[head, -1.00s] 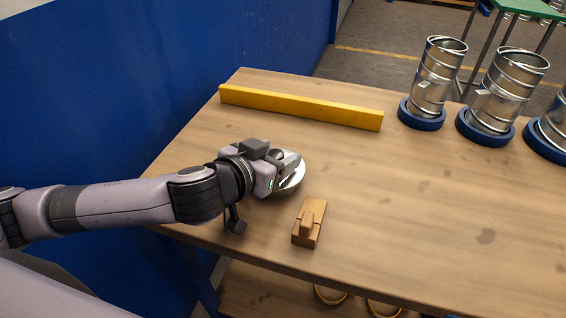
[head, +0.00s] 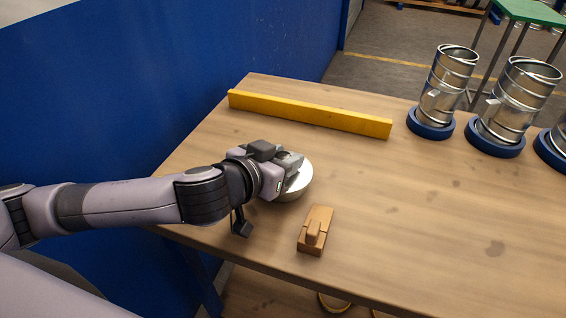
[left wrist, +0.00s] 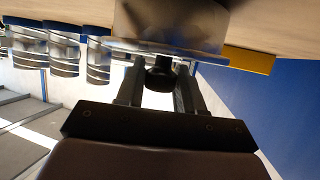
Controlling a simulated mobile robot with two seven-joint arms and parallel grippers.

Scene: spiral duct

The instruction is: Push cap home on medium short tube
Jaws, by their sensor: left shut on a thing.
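The cap (head: 299,183) is a round, silvery disc at the left part of the table. My left gripper (head: 291,166) is over it and shut on it. In the left wrist view, the fingers (left wrist: 160,82) close around a dark knob on the cap (left wrist: 165,46). Metal spiral tubes stand upright in blue rings at the right: a narrow one (head: 440,85), a wider one (head: 515,95), and one cut off by the picture edge (head: 559,138). I cannot tell which is the medium short tube. My right gripper is not in view.
A yellow bar (head: 310,114) lies along the back of the wooden table (head: 400,210). A brown wooden block with a raised handle (head: 315,230) lies just in front of the cap. A blue wall (head: 180,80) stands at the left. The table's middle is clear.

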